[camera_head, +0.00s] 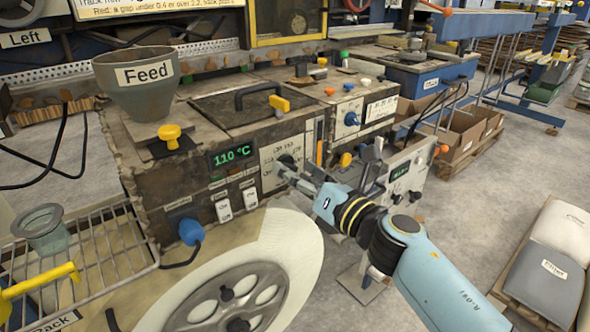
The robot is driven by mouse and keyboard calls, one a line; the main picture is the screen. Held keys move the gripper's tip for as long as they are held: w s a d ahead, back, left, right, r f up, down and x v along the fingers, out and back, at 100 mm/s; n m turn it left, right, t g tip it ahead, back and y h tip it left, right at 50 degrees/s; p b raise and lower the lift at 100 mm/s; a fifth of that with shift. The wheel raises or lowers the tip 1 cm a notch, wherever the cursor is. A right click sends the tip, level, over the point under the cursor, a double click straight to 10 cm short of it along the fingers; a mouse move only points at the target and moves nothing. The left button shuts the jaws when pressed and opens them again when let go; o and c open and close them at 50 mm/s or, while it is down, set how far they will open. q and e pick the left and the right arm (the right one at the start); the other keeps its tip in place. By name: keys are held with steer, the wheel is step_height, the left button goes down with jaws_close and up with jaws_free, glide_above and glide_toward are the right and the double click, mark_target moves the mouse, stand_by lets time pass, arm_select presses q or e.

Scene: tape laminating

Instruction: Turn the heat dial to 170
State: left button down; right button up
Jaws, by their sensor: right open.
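The heat dial (287,162) is a dark knob on a white scale plate (270,176) on the front of the worn machine. Its pointer cannot be read, and one finger of my right gripper partly hides it. The green display (231,155) to its left reads 110 °C. My right gripper (326,163) is open, with its fingers spread wide. One finger reaches toward the dial and overlaps it in the picture; I cannot tell whether it touches. The other finger stands farther right. My left gripper is not in view.
Two white switches (236,204) and a blue knob (190,232) sit below the display. A large spoked wheel (228,296) stands in front. The Feed hopper (139,84) and a yellow knob (170,135) are on the left. A wire rack (92,247) is at lower left.

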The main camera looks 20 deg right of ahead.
steer(key=shift+w+a, duration=0.15)
steer(key=shift+w, duration=0.25)
steer(key=shift+c, duration=0.4)
steer(key=c, duration=1.1)
steer(key=shift+o, duration=0.2)
